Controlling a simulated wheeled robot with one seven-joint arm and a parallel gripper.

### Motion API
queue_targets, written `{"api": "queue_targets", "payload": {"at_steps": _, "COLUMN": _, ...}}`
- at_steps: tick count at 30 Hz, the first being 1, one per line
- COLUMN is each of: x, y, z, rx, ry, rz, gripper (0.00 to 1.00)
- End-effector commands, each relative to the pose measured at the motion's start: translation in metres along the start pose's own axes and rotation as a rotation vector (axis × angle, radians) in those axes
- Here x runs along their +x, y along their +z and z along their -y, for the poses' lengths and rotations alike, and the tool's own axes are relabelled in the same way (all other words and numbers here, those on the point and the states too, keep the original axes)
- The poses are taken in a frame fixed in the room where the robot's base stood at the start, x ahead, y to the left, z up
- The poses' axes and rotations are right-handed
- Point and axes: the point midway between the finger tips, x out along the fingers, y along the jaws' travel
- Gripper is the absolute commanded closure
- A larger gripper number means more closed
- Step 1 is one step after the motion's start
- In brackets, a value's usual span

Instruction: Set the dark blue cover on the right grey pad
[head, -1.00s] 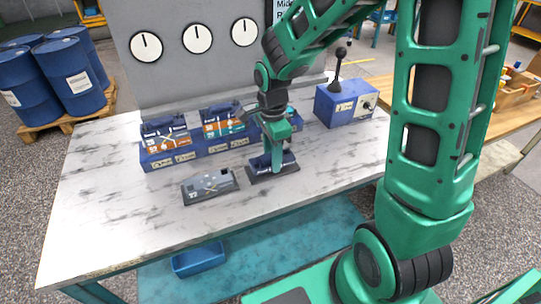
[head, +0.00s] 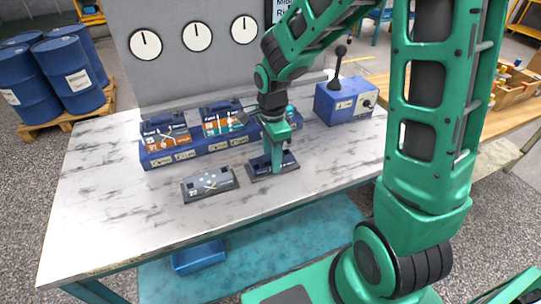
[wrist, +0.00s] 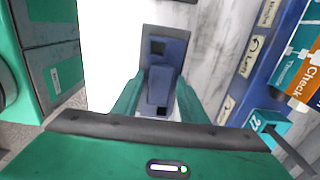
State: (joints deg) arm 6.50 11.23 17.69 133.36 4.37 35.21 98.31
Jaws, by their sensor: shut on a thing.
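The dark blue cover (head: 259,164) is at the right grey pad (head: 262,178) near the front of the marble-topped bench. It looks level and low on the pad; I cannot tell whether it rests fully on it. My gripper (head: 277,167) points down from above, shut on the cover's raised middle. In the wrist view the green fingers of my gripper (wrist: 160,100) stand on both sides of the blue cover (wrist: 161,84). The fingers hide part of the cover and pad in the head view.
Behind the pads, a long blue base (head: 160,162) holds several labelled blocks, close to my gripper's left and back. A blue box with a black lever (head: 342,103) stands at the back right. The bench's left part (head: 100,210) is clear.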

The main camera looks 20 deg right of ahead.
Motion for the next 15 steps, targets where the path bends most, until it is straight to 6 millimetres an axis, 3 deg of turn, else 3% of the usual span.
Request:
{"api": "queue_targets", "payload": {"at_steps": 1, "x": 0.0001, "y": 0.0, "z": 0.0002, "rx": 0.0, "ry": -0.001, "rz": 0.0, "gripper": 0.56}}
{"api": "queue_targets", "payload": {"at_steps": 3, "x": 0.0, "y": 0.0, "z": 0.0002, "rx": 0.0, "ry": -0.001, "rz": 0.0, "gripper": 0.4}}
{"api": "queue_targets", "payload": {"at_steps": 15, "x": -0.0055, "y": 0.0, "z": 0.0005, "rx": 0.0, "ry": -0.002, "rz": 0.0, "gripper": 0.39}}
